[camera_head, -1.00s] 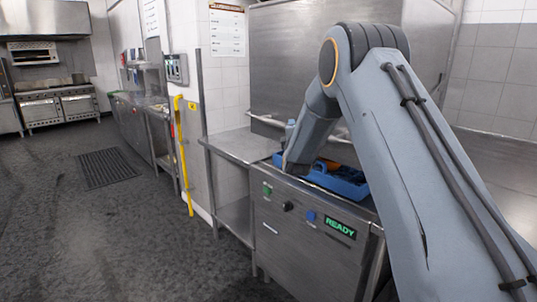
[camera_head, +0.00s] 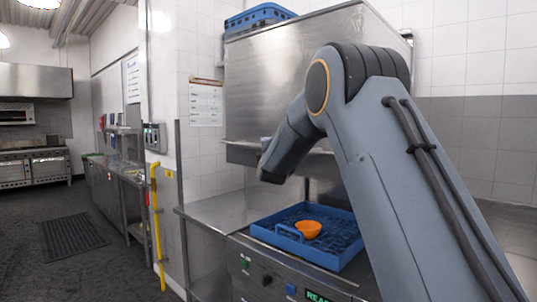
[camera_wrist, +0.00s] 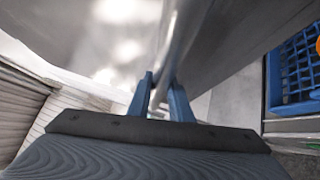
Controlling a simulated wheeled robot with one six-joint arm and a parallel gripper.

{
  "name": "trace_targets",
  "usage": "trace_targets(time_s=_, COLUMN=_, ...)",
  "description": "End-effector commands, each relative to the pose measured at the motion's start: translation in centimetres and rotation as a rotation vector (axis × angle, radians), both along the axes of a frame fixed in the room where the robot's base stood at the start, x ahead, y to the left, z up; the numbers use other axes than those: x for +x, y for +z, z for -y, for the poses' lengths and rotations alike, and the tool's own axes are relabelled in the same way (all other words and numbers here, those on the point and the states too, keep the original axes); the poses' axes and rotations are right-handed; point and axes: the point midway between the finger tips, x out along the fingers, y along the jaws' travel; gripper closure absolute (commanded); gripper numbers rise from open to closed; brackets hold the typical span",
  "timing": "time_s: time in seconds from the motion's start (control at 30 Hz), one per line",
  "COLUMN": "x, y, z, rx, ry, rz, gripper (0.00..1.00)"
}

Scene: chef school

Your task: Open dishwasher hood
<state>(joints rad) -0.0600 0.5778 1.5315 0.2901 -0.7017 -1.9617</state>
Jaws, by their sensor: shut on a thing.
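The dishwasher hood (camera_head: 290,85) is a large steel box. It stands raised, with its lower edge well above the machine's deck. Its bar handle (camera_wrist: 173,40) runs between the two blue fingers of my gripper (camera_wrist: 160,84) in the wrist view. My gripper is shut on the handle. In the head view my arm hides part of the hood's front, and the fingertips are hard to make out there. A blue dish rack (camera_head: 262,236) with an orange bowl (camera_head: 308,229) sits on the deck below the hood.
A steel side table (camera_head: 215,208) adjoins the machine on the left. The control panel (camera_head: 275,284) is on the machine's front. Another blue rack (camera_head: 260,15) lies on top of the hood. A yellow pole (camera_head: 156,230) stands by the wall. The floor at left is open.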

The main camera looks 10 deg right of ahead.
Motion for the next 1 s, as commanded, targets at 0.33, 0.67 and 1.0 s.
trace_targets(time_s=0.33, x=0.0, y=0.1, z=0.0, rx=0.002, ry=0.0, rz=0.001, gripper=0.71)
trace_targets(time_s=0.67, x=0.0, y=-0.1, z=-0.1, rx=0.001, ry=0.001, rz=-0.001, gripper=0.63)
trace_targets(time_s=1.0, x=-3.3, y=-0.6, z=-0.5, rx=0.001, ry=0.001, rz=0.0, gripper=0.63)
